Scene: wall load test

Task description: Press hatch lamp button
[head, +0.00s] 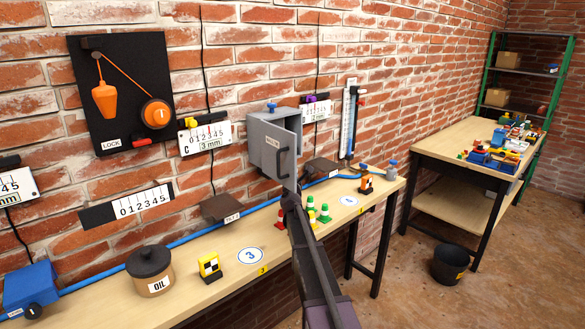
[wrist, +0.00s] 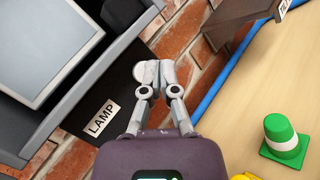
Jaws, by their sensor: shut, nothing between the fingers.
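The grey hatch box (head: 272,142) hangs on the brick wall in the head view, with a dark handle on its door (head: 285,155). In the wrist view, a black plate (wrist: 122,82) below the box carries a white LAMP label (wrist: 103,117). My gripper (wrist: 160,74) is shut and empty, its fingertips together over the plate's right end near the bricks. I see no lamp button; the fingertips may hide it. Whether they touch anything I cannot tell. In the head view my arm reaches up to just below the box, and the fingers cannot be made out.
A blue hose (head: 185,226) runs along the wall. A brown shelf plate (head: 222,207) sticks out left of the box.

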